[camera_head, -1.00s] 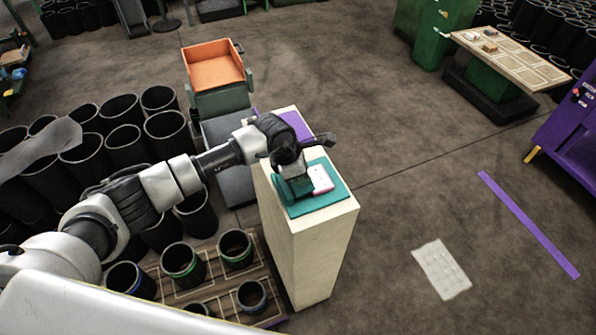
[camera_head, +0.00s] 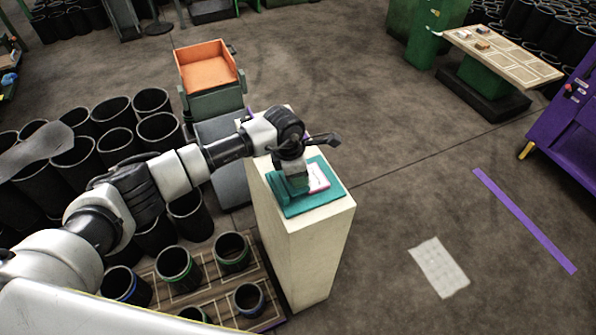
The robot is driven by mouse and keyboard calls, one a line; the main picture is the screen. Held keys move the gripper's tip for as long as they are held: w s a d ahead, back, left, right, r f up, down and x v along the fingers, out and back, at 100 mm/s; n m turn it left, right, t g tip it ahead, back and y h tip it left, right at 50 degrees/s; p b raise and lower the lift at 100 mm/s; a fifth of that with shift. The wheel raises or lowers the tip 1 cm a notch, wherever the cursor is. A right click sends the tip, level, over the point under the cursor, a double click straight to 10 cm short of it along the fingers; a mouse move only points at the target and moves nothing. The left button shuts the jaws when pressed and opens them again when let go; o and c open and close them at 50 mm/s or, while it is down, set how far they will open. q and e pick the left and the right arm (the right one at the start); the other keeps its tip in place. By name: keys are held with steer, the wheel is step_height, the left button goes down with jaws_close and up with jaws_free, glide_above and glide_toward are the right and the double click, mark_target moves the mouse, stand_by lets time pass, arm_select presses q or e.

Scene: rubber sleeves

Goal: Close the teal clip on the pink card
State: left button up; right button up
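A teal board (camera_head: 328,196) lies flat on top of a tall cream pedestal. A pink-edged pale card (camera_head: 319,177) lies on it, its left part hidden behind my gripper. A teal raised part, which looks like the clip (camera_head: 279,190), shows at the left of the board; I cannot tell whether it is closed on the card. My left gripper (camera_head: 298,184) points down over the board, between the clip and the card's visible end. Its fingertips are too small and covered to show whether they are open or touch anything. My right gripper is not in view.
Black bins (camera_head: 152,135) crowd the left, and black pots (camera_head: 232,252) stand on a wooden board at the front left.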

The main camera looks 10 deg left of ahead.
arm_select(q)
steer(key=shift+o, duration=1.2)
step_height(320, 180, up, 11)
steer(key=a+b, duration=0.2)
steer(key=b, duration=0.1)
steer(key=shift+s+f, duration=0.2)
steer(key=shift+s, duration=0.05)
